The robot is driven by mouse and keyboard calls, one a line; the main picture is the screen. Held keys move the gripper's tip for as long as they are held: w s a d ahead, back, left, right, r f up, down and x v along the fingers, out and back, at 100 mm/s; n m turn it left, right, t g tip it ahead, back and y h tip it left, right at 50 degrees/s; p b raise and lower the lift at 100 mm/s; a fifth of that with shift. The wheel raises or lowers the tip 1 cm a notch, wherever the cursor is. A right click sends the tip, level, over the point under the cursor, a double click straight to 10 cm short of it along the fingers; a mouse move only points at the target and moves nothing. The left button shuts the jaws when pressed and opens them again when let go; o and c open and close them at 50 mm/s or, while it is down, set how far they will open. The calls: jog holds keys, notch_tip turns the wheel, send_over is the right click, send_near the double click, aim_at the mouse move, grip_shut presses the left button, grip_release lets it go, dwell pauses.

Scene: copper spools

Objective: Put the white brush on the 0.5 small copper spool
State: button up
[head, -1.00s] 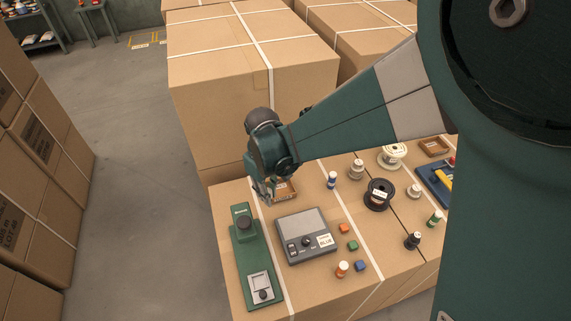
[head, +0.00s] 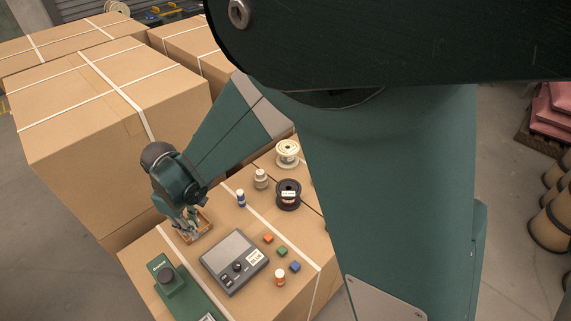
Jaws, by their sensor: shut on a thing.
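My gripper (head: 187,228) is at the small brown wooden tray (head: 208,232) near the back left of the carton top, its fingers low over the tray's left part. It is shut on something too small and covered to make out. I cannot pick out the white brush for certain. A small grey spool-like piece (head: 260,181) stands behind the scale, a black spool (head: 288,196) with a pale label is to its right, and a cream spool (head: 287,150) is at the back. The labels are too small to read, so I cannot tell which spool is the 0.5 one.
A grey scale (head: 235,262) lies in front of the tray, with a green device (head: 170,277) to its left. Small orange (head: 268,238), green (head: 282,251) and blue (head: 295,266) cubes lie right of the scale. A blue-capped bottle (head: 241,199) stands behind it. My arm hides the right side.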

jog(key=w+d+r+p, duration=0.3)
jog(key=w+d+r, duration=0.1)
jog(key=w+d, duration=0.9)
notch_tip(320, 180, up, 4)
jog(key=p, duration=0.2)
send_over(289, 188)
jog(key=shift+f, duration=3.15)
jog(key=shift+a+f, duration=0.1)
jog(key=shift+f, duration=1.75)
jog(key=shift+f, duration=0.2)
